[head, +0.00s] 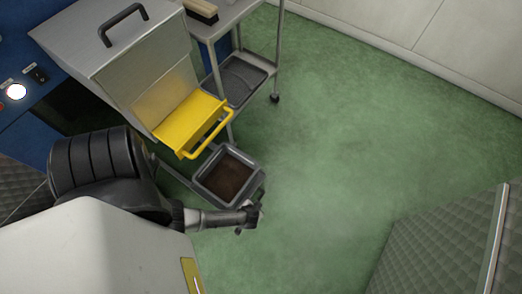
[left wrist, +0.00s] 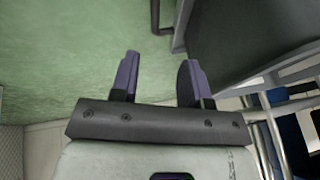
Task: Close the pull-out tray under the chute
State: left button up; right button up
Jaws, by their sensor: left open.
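The pull-out tray (head: 199,184) is a grey, square-rimmed pan with brown matter inside. It stands out low, in front of and below the yellow chute (head: 185,122), with a bar along its right front side. My left gripper (head: 257,214) is at the tray's near right corner, close to that bar; I cannot tell whether they touch. In the left wrist view the two fingers of my left gripper (left wrist: 157,70) are apart with nothing between them. A dark grey panel and bar lie ahead of them, probably the tray. My right gripper is not in view.
A steel hopper (head: 120,45) with a black handle stands above the chute. A metal cart (head: 268,65) with a brush (head: 201,10) on top stands behind. A quilted grey panel (head: 440,245) is at lower right. Green floor (head: 345,130) is clear to the right.

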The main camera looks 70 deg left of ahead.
pick_arm(q)
jog(key=shift+n, duration=0.8)
jog(key=b+x, duration=0.3)
jog(key=x, duration=0.1)
jog(key=b+x, duration=0.3)
jog(key=x, duration=0.1)
jog(key=b+x, duration=0.3)
jog(key=x, duration=0.1)
jog(key=shift+w+d+f, duration=0.15)
jog(key=shift+d+f, duration=0.05)
jog(key=shift+d, duration=0.05)
jog(key=shift+w+a+f+b, duration=0.1)
jog(key=shift+a+f+b, duration=0.05)
jog(key=shift+f+b, duration=0.3)
jog(key=shift+f, duration=0.2)
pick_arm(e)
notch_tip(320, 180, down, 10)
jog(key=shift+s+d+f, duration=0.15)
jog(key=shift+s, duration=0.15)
pick_arm(q)
jog(key=shift+a, duration=0.1)
jog(key=shift+c, duration=0.2)
grip_shut()
